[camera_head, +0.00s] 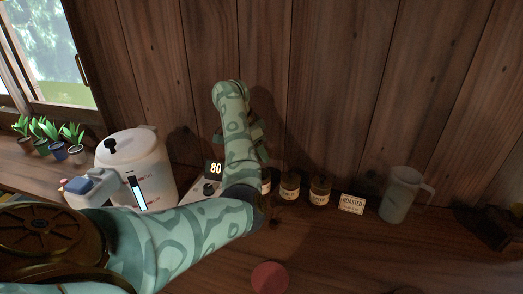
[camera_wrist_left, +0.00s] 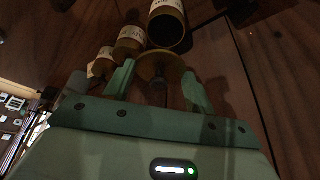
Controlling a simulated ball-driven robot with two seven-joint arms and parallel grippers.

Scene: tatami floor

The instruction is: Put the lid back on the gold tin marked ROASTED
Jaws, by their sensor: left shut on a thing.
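My left gripper (camera_head: 258,142) is raised in front of the wooden wall, above and behind the row of tins. In the left wrist view, the left gripper (camera_wrist_left: 158,88) is shut on a round gold-brown lid (camera_wrist_left: 158,65) between its fingers. Just beyond the lid is a gold tin (camera_wrist_left: 167,28) with a dark open mouth and a pale label, too dim to read. My right gripper is out of view.
Another tin (camera_head: 290,187) stands close to the left, with one more partly hidden by my arm. A clear pitcher (camera_head: 402,194) is right of the card. A red disc (camera_head: 270,277) lies in front.

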